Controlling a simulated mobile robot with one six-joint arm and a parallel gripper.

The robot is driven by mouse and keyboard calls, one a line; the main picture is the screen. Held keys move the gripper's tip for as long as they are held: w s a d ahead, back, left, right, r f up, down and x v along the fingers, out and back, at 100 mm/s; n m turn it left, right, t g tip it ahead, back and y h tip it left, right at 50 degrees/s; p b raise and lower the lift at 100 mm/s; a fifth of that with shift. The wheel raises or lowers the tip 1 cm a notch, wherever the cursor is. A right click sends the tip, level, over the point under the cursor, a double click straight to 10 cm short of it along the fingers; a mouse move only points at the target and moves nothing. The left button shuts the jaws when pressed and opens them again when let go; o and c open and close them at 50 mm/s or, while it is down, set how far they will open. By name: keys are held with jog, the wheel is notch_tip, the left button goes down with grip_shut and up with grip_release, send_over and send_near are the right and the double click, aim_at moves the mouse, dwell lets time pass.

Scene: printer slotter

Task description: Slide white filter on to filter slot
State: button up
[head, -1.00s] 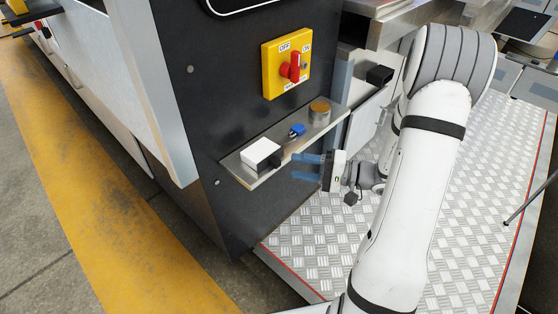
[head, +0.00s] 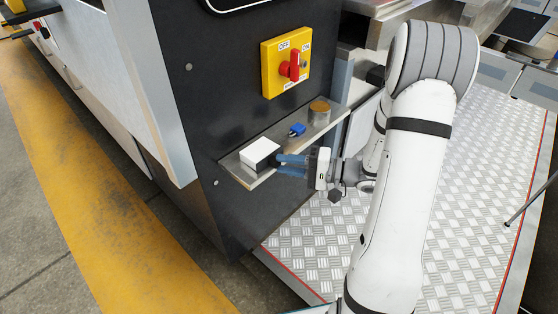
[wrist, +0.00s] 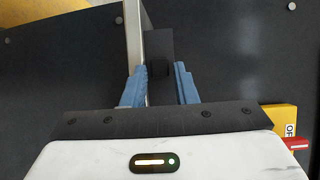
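The white filter (head: 259,152) is a white block with a black end, lying on the narrow metal shelf (head: 236,173) at its near left end. My gripper (head: 278,165) has blue fingers and is just right of the filter, with its fingertips at the black end. In the wrist view my gripper (wrist: 159,82) has its fingers apart, with a dark face and small black block (wrist: 158,68) between or just beyond the tips. Contact cannot be told. I cannot make out which opening is the filter slot.
A blue part (head: 297,130) and a round tan-topped part (head: 319,113) stand further along the shelf. A yellow switch plate with a red knob (head: 289,66) is on the dark panel above. Patterned metal flooring (head: 455,215) lies to the right.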

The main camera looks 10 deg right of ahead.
grip_shut()
jog(key=shift+r, duration=0.5)
dwell(0.6)
notch_tip(320, 180, up, 5)
jog(key=p, duration=0.3)
dwell(0.6)
jog(key=shift+f, duration=0.1)
jog(key=shift+c, duration=1.2)
grip_release()
grip_shut()
